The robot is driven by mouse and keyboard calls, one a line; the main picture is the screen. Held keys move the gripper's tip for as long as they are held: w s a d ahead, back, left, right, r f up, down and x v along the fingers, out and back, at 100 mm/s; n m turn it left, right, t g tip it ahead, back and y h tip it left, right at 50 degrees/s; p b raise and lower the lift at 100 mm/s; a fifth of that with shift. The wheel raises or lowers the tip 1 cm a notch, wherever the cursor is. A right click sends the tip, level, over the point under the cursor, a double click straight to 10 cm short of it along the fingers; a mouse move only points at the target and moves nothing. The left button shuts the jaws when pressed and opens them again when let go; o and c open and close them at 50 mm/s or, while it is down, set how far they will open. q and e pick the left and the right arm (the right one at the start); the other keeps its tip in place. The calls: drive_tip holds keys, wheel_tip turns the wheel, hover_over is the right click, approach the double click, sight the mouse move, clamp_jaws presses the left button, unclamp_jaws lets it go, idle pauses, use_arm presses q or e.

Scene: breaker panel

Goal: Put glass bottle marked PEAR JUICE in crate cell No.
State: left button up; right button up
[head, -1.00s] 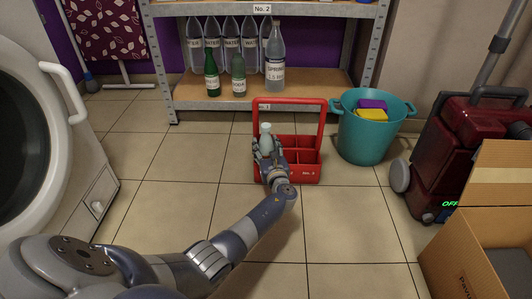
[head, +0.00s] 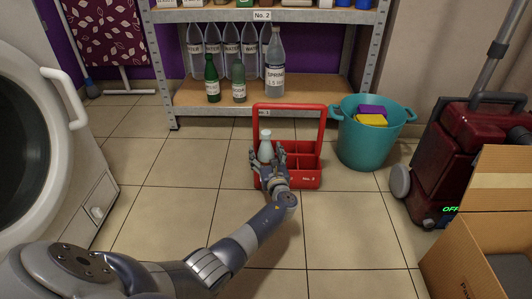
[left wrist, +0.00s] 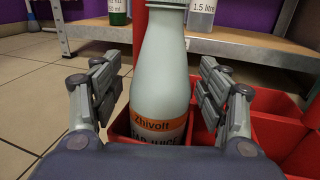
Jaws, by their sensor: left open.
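The pale glass bottle (head: 266,147) stands upright in a front-left cell of the red crate (head: 290,107). In the left wrist view the bottle (left wrist: 160,80) has an orange and grey label reading "Zhivoft", with "AR JUICE" partly visible below. Its base is hidden. My left gripper (head: 267,160) is open, with one finger on each side of the bottle; in the left wrist view gaps show between the fingers and the glass. The crate's front wall carries a "No." tag (head: 309,179) at the right. My right gripper is not in view.
The crate's tall handle rises behind the bottle. A teal bucket (head: 369,145) with sponges stands right of the crate. A shelf (head: 250,103) with water and green bottles is behind. An open cardboard box (head: 485,250) is at front right. Floor left of the crate is clear.

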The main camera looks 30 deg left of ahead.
sight(268, 157)
use_arm(q)
drive_tip(key=p+v, duration=0.3)
drive_tip(key=v, duration=0.3)
drive_tip(key=shift+r+p, duration=0.2)
drive_tip(key=shift+p, duration=0.2)
drive_tip(key=shift+s+d+f, duration=0.15)
drive_tip(key=shift+s+d, duration=0.25)
drive_tip(key=shift+d, duration=0.05)
drive_tip(key=shift+w, duration=0.1)
